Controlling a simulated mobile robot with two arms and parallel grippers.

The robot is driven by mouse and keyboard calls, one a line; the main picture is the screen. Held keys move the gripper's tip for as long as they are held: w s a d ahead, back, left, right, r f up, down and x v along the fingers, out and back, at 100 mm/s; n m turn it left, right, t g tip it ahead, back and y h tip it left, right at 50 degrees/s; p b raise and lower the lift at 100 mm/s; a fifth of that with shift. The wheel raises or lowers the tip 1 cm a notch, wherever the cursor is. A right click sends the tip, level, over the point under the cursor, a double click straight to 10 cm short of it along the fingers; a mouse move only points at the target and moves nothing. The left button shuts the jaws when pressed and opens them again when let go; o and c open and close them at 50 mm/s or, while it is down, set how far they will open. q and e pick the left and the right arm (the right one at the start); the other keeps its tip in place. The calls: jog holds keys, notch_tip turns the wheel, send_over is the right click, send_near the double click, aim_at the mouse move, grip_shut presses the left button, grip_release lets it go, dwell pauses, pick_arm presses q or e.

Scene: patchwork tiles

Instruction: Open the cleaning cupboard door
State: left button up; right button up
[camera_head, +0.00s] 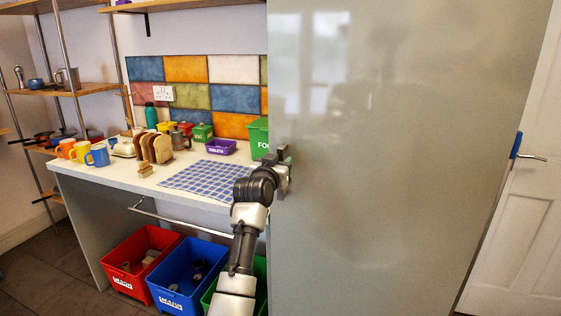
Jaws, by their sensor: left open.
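A tall, glossy grey panel (390,150), which looks like the cleaning cupboard door, fills the right half of the view. A blue fitting (517,145), perhaps its handle, sits on its right edge. My left gripper (284,158) is open at the panel's left edge, with its fingers in front of the panel. I cannot tell whether they touch it. The inside of the cupboard is not visible. My right gripper is not in view.
A white counter (105,177) at left holds mugs, a toast rack (156,149), a checked cloth (205,179) and a green box (258,138). Red (127,285), blue (167,300) and green bins stand below. A white door (525,220) with a lever handle (532,157) is at far right.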

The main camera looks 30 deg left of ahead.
pick_arm(q)
jog(key=shift+w+a, duration=0.1)
jog(key=shift+w, duration=0.4)
grip_shut()
